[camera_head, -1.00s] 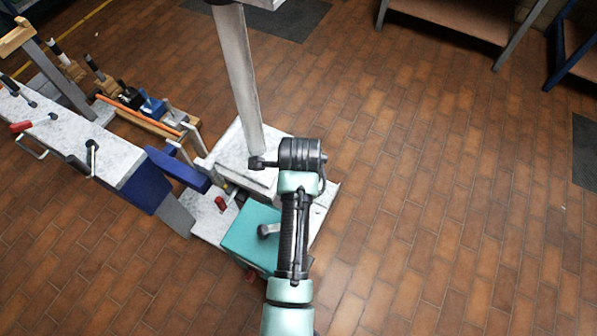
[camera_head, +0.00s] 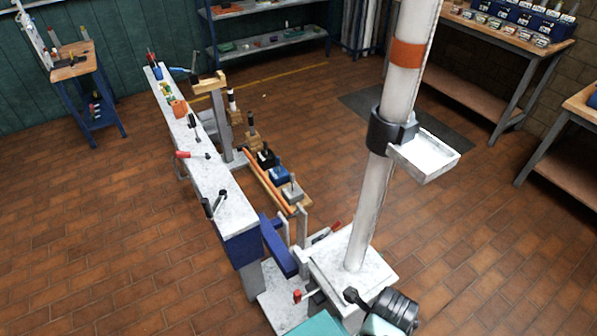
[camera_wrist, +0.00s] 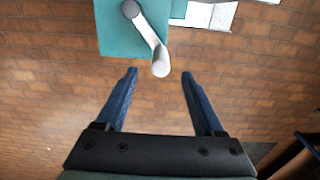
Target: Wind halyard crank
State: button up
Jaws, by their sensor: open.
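The halyard crank (camera_wrist: 144,33) is a light grey arm on a teal box (camera_wrist: 112,38) in the wrist view. It has a dark round hub at its upper left and a pale round handle (camera_wrist: 160,66) at its lower right end. My gripper (camera_wrist: 160,76) is open and empty. Its two blue fingers point toward the box, with the handle near the gap between their tips; I cannot tell the depth between them. In the head view the teal box (camera_head: 318,326) shows only at the bottom edge, and the crank and my fingers are out of sight.
The white mast (camera_head: 368,215) rises from a pale base (camera_head: 375,272), with a black collar and small tray (camera_head: 428,157) partway up. A long white-topped bench (camera_head: 215,180) with red- and black-handled levers stands left of it. Tiled floor is open to the right.

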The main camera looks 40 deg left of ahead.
notch_tip(320, 180, down, 7)
jog(key=b, duration=0.6)
jog(key=shift+b, duration=0.35)
jog(key=shift+r, duration=0.15)
grip_shut()
